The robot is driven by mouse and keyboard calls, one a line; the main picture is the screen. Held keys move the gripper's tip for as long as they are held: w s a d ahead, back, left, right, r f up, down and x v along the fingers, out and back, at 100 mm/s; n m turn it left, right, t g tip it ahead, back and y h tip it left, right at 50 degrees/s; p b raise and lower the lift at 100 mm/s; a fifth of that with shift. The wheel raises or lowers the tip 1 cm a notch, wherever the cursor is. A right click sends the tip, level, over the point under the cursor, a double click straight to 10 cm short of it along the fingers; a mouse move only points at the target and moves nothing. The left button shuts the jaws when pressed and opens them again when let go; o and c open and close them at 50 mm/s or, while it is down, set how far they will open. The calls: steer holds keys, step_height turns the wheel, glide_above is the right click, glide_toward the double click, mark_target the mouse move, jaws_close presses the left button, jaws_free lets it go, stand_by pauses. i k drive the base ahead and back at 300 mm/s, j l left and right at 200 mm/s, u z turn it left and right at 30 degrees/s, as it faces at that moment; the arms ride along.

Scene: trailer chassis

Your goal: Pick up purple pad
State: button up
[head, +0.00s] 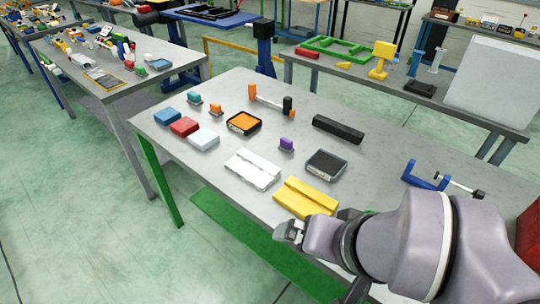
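A small purple pad (287,143) stands on a dark base near the middle of the grey table (225,95). It lies between an orange-topped black tray and a dark square tray. My gripper (290,232) is at the table's front edge, lower in the picture than the pad and well apart from it. Its fingers are small and partly turned away, so whether they are open or shut is unclear.
The dark tray (326,165) is right of the pad, the orange-topped tray (244,123) left. A black bar (338,129) lies behind. A blue clamp (425,177) is at right.

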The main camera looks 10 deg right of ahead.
mark_target(286, 144)
steer(key=i+j+u, duration=0.1)
steer(key=i+j, duration=0.95)
steer(key=i, duration=0.15)
steer(key=j+u, duration=0.05)
